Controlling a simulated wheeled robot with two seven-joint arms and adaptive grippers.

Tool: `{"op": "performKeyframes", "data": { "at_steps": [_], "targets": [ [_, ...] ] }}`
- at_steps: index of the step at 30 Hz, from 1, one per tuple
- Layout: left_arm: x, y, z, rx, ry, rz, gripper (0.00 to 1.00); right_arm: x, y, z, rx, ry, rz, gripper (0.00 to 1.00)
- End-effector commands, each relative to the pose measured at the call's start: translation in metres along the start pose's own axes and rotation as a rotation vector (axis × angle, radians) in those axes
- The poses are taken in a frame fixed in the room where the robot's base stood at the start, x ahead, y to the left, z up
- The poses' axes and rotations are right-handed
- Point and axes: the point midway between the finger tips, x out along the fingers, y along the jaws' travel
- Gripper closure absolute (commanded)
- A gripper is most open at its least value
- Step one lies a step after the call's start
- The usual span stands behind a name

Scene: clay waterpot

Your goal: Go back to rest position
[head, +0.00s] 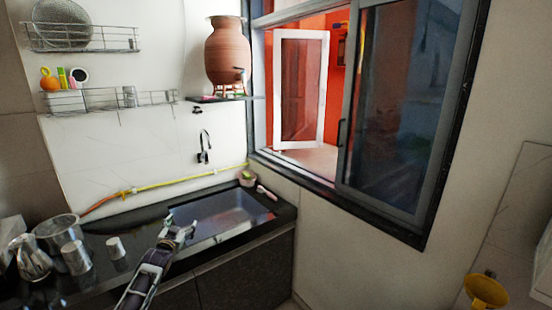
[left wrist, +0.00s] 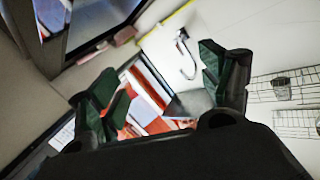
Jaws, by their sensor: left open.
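My left gripper (head: 178,232) is over the front edge of the dark counter, beside the left end of the sink (head: 222,214). In the left wrist view its two dark green fingers (left wrist: 160,85) stand wide apart with nothing between them. The clay waterpot (head: 228,56) stands upright on a small shelf (head: 222,98) at the back wall, well above and to the right of the gripper. A tap on the pot shows on its right side. My right gripper is not in either view.
Steel vessels (head: 57,228) and steel cups (head: 76,257) stand on the counter left of my left arm. A faucet (head: 204,148) is on the wall over the sink. Wire racks (head: 82,38) hang at upper left. The window (head: 300,90) is partly open. A yellow funnel-like object (head: 486,291) is at lower right.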

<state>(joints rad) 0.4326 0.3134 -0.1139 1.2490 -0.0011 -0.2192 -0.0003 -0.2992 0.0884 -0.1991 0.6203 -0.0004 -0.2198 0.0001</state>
Motion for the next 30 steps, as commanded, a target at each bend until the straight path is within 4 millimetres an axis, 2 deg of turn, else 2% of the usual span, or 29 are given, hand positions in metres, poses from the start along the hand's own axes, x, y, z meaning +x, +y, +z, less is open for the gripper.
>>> {"op": "performKeyframes", "data": {
  "at_steps": [1,3,9,17,23,30],
  "targets": [
    [-0.003,0.009,0.022,-0.003,-0.030,0.010,0.21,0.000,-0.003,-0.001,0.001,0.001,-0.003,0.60],
    [-0.008,0.020,0.048,-0.007,-0.067,0.023,0.21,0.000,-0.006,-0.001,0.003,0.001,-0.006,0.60],
    [-0.026,0.049,0.121,-0.014,-0.168,0.055,0.21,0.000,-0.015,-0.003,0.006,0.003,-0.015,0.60],
    [-0.061,0.087,0.211,-0.022,-0.298,0.097,0.21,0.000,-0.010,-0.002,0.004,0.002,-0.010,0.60],
    [-0.097,0.116,0.278,-0.028,-0.399,0.130,0.21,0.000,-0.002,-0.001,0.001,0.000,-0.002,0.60],
    [-0.152,0.150,0.358,-0.033,-0.525,0.170,0.21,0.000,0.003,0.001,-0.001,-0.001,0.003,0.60]
  ]
}}
